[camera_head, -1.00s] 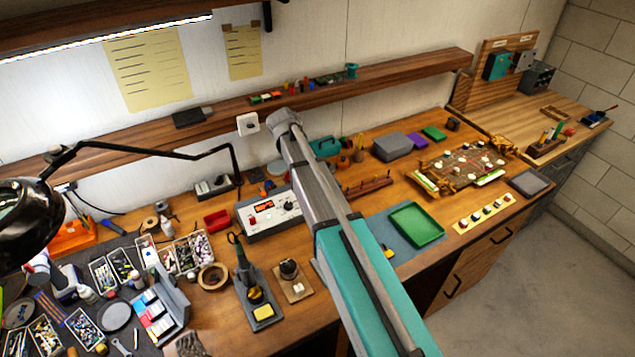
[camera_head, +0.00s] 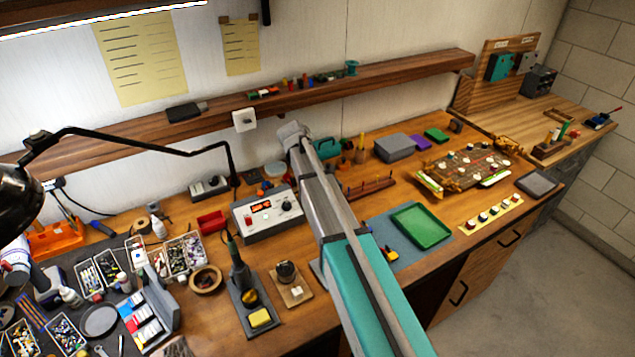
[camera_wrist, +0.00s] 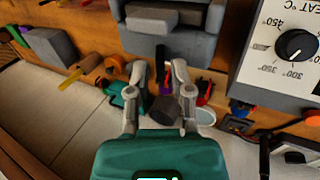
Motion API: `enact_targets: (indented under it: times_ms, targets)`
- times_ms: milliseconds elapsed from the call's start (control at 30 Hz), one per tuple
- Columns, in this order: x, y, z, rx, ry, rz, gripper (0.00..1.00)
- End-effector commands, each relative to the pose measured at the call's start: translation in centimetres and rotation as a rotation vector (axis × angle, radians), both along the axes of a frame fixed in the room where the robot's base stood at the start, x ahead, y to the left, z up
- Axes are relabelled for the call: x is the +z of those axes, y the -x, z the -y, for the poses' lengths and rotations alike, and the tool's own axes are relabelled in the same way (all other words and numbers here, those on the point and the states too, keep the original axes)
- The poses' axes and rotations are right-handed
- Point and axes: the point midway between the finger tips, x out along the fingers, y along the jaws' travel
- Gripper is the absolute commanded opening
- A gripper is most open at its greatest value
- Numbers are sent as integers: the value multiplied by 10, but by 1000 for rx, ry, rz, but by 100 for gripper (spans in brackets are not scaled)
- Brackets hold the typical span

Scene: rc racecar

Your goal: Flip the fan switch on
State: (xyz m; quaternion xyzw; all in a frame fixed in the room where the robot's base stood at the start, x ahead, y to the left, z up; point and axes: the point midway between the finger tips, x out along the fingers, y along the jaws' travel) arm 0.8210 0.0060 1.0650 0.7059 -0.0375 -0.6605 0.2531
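A small white square box with a dark spot on its face (camera_head: 243,119) sits at the front edge of the wall shelf; it looks like a switch, but I can read no label. My arm reaches over the bench, and its grey end is right of and a little below this box in the head view, apart from it in the picture. The arm hides my fingers there. In the wrist view my gripper (camera_wrist: 158,70) has its two grey fingers apart, with nothing held between them. A dark cylinder shows beyond the fingers. I cannot make out the white box in the wrist view.
The wooden shelf (camera_head: 130,130) runs along the wall above the bench. A soldering station (camera_head: 268,213) stands left of my arm, and its dial (camera_wrist: 296,46) shows in the wrist view. A black lamp arm (camera_head: 140,148) crosses the left side. A green tray (camera_head: 421,227) lies right.

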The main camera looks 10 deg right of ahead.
Motion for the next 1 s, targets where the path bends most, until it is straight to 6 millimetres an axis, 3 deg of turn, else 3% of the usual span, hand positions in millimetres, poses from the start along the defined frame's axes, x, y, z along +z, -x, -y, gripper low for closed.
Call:
enact_targets:
  times_ms: [300, 767, 933, 1000]
  targets:
    - [-20, -3, 8, 0, 0, 0, 29]
    - [-21, -3, 8, 1, 0, 0, 29]
    - [-21, -3, 8, 1, 0, 0, 0]
    - [-21, -3, 8, 1, 0, 0, 0]
